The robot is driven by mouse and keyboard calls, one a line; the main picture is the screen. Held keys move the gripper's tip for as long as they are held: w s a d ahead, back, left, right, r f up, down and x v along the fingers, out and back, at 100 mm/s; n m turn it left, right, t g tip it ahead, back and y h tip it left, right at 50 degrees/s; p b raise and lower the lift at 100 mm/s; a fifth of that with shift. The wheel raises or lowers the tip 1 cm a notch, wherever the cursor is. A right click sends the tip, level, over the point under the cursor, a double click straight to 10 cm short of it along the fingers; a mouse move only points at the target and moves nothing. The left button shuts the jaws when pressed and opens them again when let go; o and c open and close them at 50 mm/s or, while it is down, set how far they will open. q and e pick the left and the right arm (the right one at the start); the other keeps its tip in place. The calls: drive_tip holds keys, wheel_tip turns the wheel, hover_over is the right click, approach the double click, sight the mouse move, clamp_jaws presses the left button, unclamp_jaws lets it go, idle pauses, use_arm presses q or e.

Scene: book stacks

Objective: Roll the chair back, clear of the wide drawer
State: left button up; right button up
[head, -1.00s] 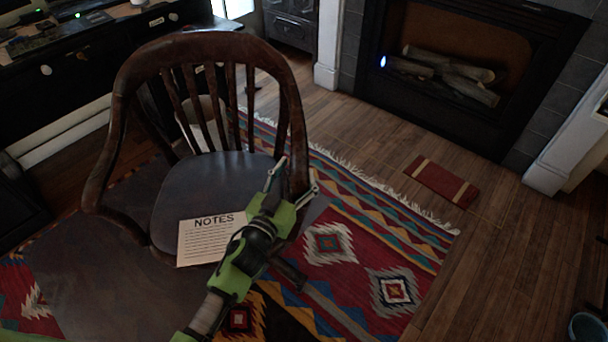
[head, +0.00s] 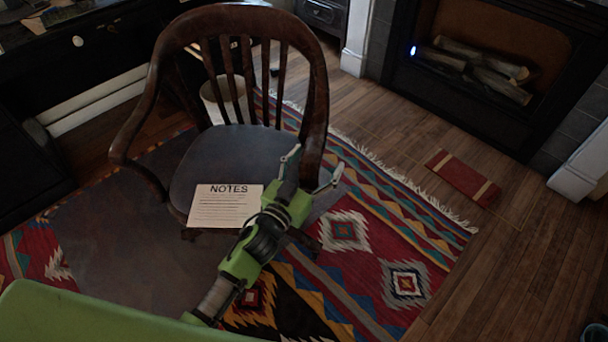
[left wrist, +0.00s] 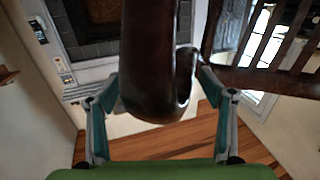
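The dark wooden chair (head: 222,158) stands on the rug, its slatted back toward the desk. A sheet headed NOTES (head: 226,206) shows at the front of its seat. My left gripper (head: 314,169) is at the chair's right arm, one finger on each side of it. In the left wrist view its fingers (left wrist: 157,82) stand apart, with the dark rounded chair arm (left wrist: 150,60) between them; I cannot tell whether they touch it. The desk's dark drawer front with a pale knob (head: 78,41) is at upper left, beyond the chair. My right gripper is out of view.
A patterned rug (head: 405,283) lies under and right of the chair. A pale bin (head: 222,100) stands behind the seat. A red book (head: 463,178) lies on the wooden floor near the fireplace (head: 480,70). Open floor (head: 500,250) is at right.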

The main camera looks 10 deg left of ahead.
use_arm(q)
drive_tip(key=v, duration=1)
drive_tip(key=shift+s+a+r, duration=0.1)
drive_tip(key=shift+s+a, duration=0.05)
drive_tip(key=shift+s, duration=0.05)
